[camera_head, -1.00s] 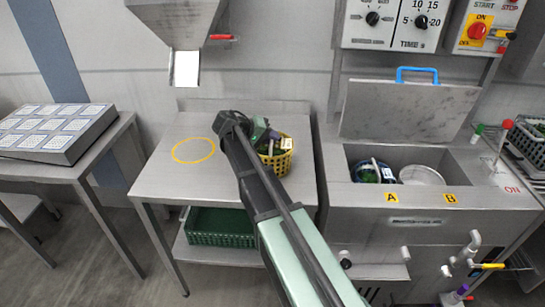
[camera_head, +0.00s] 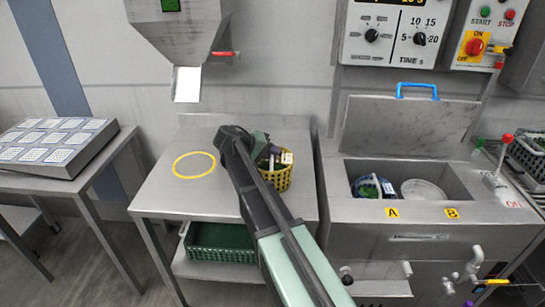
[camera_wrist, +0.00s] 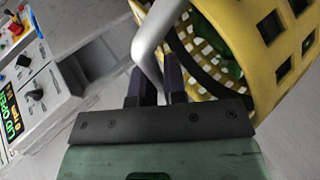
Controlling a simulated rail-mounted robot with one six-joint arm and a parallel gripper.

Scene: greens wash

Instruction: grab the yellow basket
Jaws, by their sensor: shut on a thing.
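The yellow basket (camera_head: 281,181) stands on the steel table, partly hidden behind my arm in the head view. In the wrist view it fills the upper right as a yellow lattice wall (camera_wrist: 262,48), tilted in the picture, with green leaves (camera_wrist: 222,50) inside. A grey bar, which looks like its handle (camera_wrist: 148,52), runs down between the two dark fingers of my gripper (camera_wrist: 155,85). The fingers are shut on this bar. In the head view my gripper (camera_head: 262,150) is over the basket, its fingertips mostly hidden.
A yellow ring (camera_head: 194,165) marks the table left of the basket. A chute (camera_head: 187,84) hangs above the table's back. A green crate (camera_head: 222,243) sits on the shelf below. To the right is an open wash tank (camera_head: 430,225) with compartments A and B and a raised lid (camera_head: 415,130).

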